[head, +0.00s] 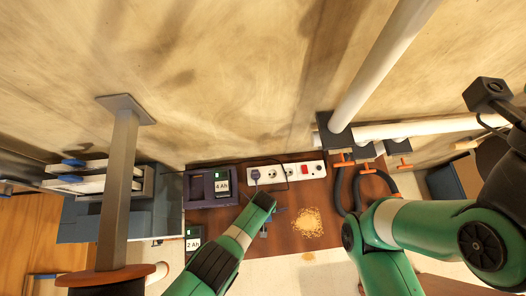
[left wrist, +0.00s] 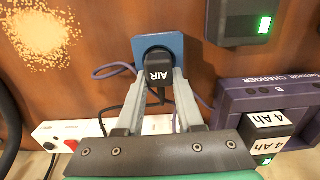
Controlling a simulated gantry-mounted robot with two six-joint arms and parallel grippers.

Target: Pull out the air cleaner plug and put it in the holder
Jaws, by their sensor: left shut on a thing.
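The black plug (left wrist: 158,75) labelled AIR is held between the two grey fingers of my left gripper (left wrist: 158,82), which is shut on it. Its far end overlaps the dark round opening of the blue square holder (left wrist: 174,44) in the left wrist view. I cannot tell how deep it sits. In the head view my left wrist hides the plug and most of the holder. The white power strip (head: 314,170) with a red switch also shows in the left wrist view (left wrist: 50,132), partly behind the gripper. My right gripper is out of view.
A dark charger (head: 200,188) with a 4 Ah battery stands left of the strip; it also shows in the left wrist view (left wrist: 290,97). Another plug (head: 256,176) sits at the strip's left end. Sawdust (head: 307,222) lies on the brown surface. A purple cable (left wrist: 108,71) runs behind the plug.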

